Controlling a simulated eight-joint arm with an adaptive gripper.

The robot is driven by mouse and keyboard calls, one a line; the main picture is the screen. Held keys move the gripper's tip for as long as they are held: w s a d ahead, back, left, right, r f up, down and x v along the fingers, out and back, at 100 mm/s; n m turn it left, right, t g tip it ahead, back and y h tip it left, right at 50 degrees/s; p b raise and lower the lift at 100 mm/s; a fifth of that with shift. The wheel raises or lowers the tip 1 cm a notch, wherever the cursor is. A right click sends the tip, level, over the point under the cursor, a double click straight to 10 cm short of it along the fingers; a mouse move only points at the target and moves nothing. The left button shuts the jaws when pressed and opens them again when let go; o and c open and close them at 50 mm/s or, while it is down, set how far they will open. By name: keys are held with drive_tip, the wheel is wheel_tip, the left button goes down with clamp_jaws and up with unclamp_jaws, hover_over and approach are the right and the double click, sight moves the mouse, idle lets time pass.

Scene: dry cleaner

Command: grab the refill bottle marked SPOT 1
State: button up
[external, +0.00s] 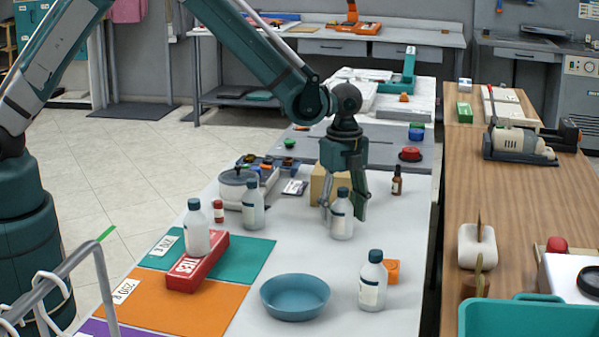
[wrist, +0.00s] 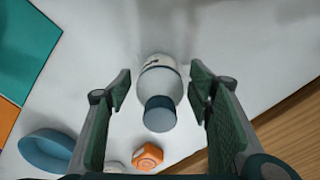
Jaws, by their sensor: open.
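Several white refill bottles with dark blue-grey caps stand in the external view. One bottle (external: 342,222) stands upright on the white table under my gripper (external: 345,207). In the wrist view this bottle (wrist: 161,78) is between the two open fingers of my gripper (wrist: 160,90), with space on both sides. Another bottle (external: 373,284) stands at the front right, one (external: 253,208) at the back left, and one (external: 196,232) at the red box. The label print is too small to read, so I cannot tell which is SPOT 1.
A blue bowl (external: 295,297) sits at the front, also in the wrist view (wrist: 47,152). An orange block (external: 392,270) is by the front-right bottle. A cardboard box (external: 318,184) and small brown bottle (external: 397,182) are near my gripper. The red box (external: 198,264) lies on coloured mats.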

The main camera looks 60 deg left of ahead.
sight(343, 189)
idle(0.4)
drive_tip(key=c, duration=1.1)
drive_tip(key=shift+r, duration=0.1)
drive_tip(key=shift+r+p, duration=0.3)
drive_tip(key=shift+r, duration=4.65)
